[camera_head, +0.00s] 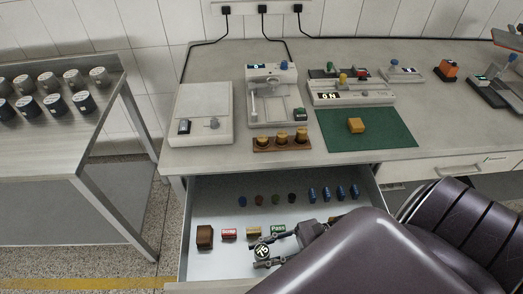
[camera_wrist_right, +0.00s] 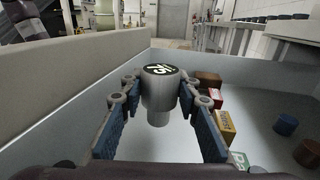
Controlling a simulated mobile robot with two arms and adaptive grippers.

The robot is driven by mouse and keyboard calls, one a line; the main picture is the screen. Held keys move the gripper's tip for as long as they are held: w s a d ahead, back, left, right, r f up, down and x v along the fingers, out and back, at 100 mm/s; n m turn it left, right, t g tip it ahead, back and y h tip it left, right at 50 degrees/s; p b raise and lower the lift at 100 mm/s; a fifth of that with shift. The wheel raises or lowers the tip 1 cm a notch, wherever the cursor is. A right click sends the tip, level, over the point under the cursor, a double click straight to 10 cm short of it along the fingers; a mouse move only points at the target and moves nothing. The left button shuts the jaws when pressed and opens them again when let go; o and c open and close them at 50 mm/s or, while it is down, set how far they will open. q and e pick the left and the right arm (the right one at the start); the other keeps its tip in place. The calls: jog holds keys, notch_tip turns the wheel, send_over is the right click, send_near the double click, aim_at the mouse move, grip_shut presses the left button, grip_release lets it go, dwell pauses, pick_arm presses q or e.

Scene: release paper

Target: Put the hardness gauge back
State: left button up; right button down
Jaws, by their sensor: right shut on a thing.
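The hardness gauge (camera_head: 261,251) looks like a grey cylinder with a round black top marked with white characters, apparently 75. My right gripper (camera_head: 272,250) is shut on it over the front of the open drawer (camera_head: 215,192). In the right wrist view the gauge (camera_wrist_right: 159,100) stands upright between the two fingers of the right gripper (camera_wrist_right: 158,88). I cannot tell whether its bottom touches the drawer floor. My left gripper is not in view.
The drawer holds a brown block (camera_head: 205,237), a red box (camera_head: 229,233), a Pass stamp (camera_head: 278,228) and rows of small coloured cylinders. Several instruments and a green mat (camera_head: 370,137) are on the bench above. Grey cylinders stand on the left table (camera_head: 45,150).

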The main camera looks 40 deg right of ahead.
jog(key=shift+f, duration=0.55)
jog(key=shift+f+b, duration=0.6)
jog(key=shift+b, duration=0.15)
jog(key=shift+s+a, duration=0.1)
